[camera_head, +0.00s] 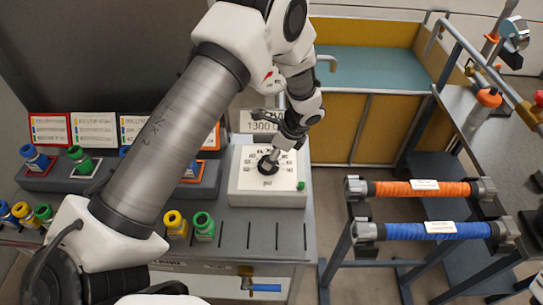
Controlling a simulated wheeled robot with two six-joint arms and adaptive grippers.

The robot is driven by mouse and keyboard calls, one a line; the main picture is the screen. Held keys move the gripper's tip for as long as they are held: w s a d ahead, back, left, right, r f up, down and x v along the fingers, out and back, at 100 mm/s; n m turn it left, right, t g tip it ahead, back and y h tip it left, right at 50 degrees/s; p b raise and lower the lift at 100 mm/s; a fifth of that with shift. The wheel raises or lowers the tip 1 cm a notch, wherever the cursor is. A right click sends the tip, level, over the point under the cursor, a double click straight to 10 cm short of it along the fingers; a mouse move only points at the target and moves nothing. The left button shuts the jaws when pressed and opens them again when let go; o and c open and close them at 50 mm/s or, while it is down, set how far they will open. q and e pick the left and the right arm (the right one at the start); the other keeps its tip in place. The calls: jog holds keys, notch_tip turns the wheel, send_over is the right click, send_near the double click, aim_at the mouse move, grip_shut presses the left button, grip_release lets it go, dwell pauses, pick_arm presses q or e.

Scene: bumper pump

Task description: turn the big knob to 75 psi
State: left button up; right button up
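The big knob (267,168) is dark and round. It sits on the white dial box (268,195) on the grey bench, with printed numbers around it and "psi" below. My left arm reaches in from the left, and its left gripper (275,153) points down at the knob, with the fingertips at or just above it. The fingers look close together, but their grip on the knob is too small to make out. The gripper partly hides the dial, and the knob's exact setting cannot be read. My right gripper is not in view.
A sign (262,121) stands behind the dial box, partly hidden by my arm. A small green button (301,186) is on the box's right. Yellow (175,223) and green (204,226) fittings stand left of it. Orange (425,188) and blue (440,230) hoses hang on a rack at right.

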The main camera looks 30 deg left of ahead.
pick_arm(q)
jog(key=shift+x, duration=1.15)
jog(key=shift+c, duration=0.3)
jog(key=c, duration=1.1)
